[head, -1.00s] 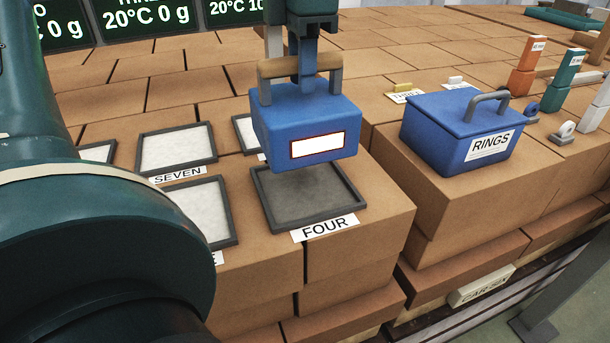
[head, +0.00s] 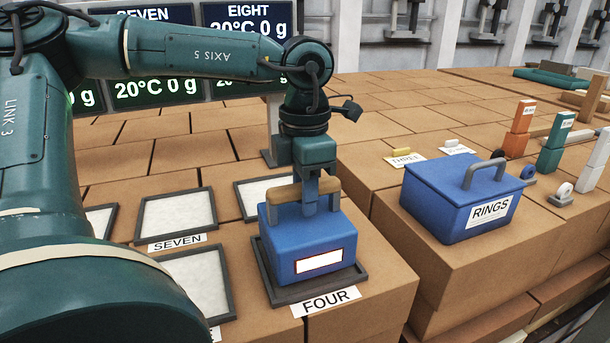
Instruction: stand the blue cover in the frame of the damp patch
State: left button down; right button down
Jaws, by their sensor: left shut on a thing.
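The blue cover (head: 308,245) is an upright box with a blank white label and a wooden handle (head: 277,196) on top. My left gripper (head: 320,196) is shut on this handle from above. The cover is at the dark frame (head: 350,279) labelled FOUR and hides nearly all of the patch inside. Its lower edge appears to be within the frame's rim; I cannot tell whether it bears fully on the patch. My right gripper is not in view.
Other frames with pale patches, one labelled SEVEN (head: 178,215), lie close on the left. A blue lidded box labelled RINGS (head: 462,195) stands to the right across a gap. Display screens (head: 160,90) stand behind. Small coloured blocks (head: 522,128) stand at far right.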

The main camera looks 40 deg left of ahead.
pick_arm(q)
jog(key=shift+w+f, duration=0.1)
jog(key=shift+f, duration=0.55)
jog(key=shift+f, duration=0.15)
jog(key=c, duration=1.2)
grip_release()
notch_tip(320, 180, up, 12)
jog(key=shift+r+b, duration=0.1)
jog(key=shift+b, duration=0.25)
